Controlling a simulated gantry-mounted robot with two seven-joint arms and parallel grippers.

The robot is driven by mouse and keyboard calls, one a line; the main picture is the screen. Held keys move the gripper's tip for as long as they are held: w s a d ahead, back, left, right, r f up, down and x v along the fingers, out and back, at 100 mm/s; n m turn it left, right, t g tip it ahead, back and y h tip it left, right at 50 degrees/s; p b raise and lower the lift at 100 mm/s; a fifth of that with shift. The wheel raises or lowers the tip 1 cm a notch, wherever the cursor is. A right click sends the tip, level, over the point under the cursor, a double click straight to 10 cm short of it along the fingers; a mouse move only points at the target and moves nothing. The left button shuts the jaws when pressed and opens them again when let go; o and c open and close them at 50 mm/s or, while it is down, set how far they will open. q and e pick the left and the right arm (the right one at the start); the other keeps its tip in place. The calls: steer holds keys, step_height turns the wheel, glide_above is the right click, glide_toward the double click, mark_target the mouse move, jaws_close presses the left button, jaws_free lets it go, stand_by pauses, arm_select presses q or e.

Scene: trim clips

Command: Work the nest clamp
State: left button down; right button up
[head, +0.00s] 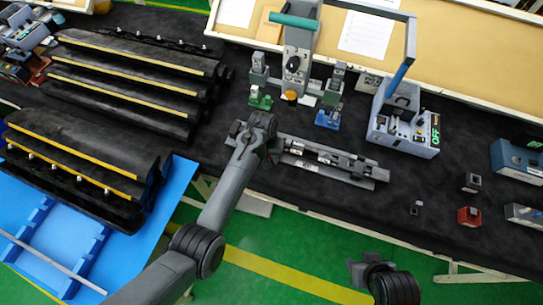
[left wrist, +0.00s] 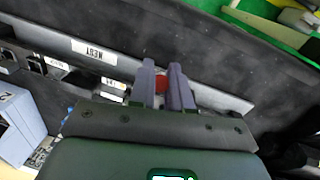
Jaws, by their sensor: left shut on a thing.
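The nest (head: 335,165) is a long grey fixture with dark metal parts, lying on the black bench top in the middle of the head view. Its rail and white NEST label (left wrist: 94,52) show in the left wrist view. My left gripper (left wrist: 165,88) is at the nest's left end, its fingers shut on a small red piece (left wrist: 162,84), which looks like the clamp's handle. The gripper and forearm hide that end in the head view, so the clamp's position cannot be told. My right gripper (head: 362,264) is off the bench's front edge, apart from the nest, its fingers unclear.
A grey press-like stand (head: 298,62) with small green and blue fixtures stands behind the nest. A grey-blue box with a green display (head: 402,130) is behind right. Black trim strips (head: 80,150) lie left. Small red and dark blocks (head: 469,216) sit right.

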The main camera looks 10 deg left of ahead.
arm_select(q)
steer(key=shift+p, duration=0.3)
steer(key=t+p, duration=0.1)
steer(key=s+f+t+p, duration=0.1)
steer(key=p, duration=0.1)
steer(key=s+f+t+p, duration=0.1)
steer(key=shift+a+t+h+p, duration=0.25)
steer(key=shift+t+h+p, duration=0.15)
steer(key=shift+s+f+t, duration=0.25)
steer(key=shift+f+t, duration=0.3)
steer(key=shift+t, duration=0.05)
steer(key=shift+s+f+t+h, duration=0.1)
steer(key=shift+f+t+h, duration=0.4)
steer(key=shift+t, duration=0.5)
steer(key=shift+f, duration=0.1)
